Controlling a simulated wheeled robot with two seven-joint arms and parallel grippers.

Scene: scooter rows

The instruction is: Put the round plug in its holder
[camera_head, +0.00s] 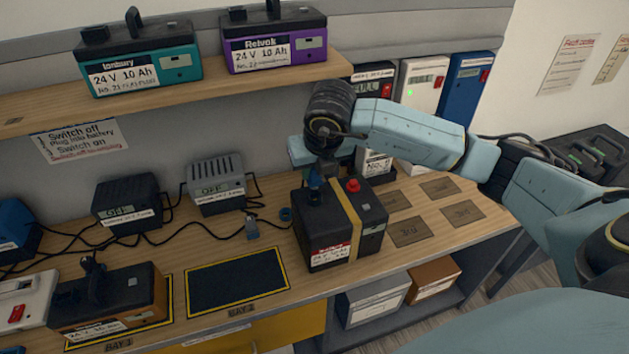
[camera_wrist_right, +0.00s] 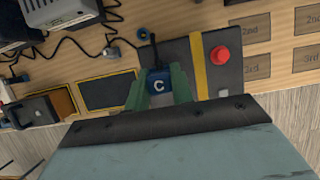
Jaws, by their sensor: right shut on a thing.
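The round plug is a blue piece marked "C" (camera_wrist_right: 158,86) in the right wrist view, with a black lead at its far end. In the head view its blue side (camera_head: 316,187) shows below my right gripper (camera_head: 318,176). My right gripper is shut on it, with green fingers on both sides. It is over the left part of a black battery (camera_head: 318,226) with a yellow band and a red knob; I cannot tell whether it is seated there. A small blue ring (camera_head: 286,214), possibly the holder, is on the bench left of the battery. My left gripper is not in view.
A grey plug (camera_head: 251,228) lies beside the ring among black cables. Two chargers (camera_head: 216,185) stand behind. An empty yellow-edged bay (camera_head: 237,283) is left of the battery. A shelf (camera_head: 210,82) with two batteries is above. Marked squares (camera_head: 409,231) are at right.

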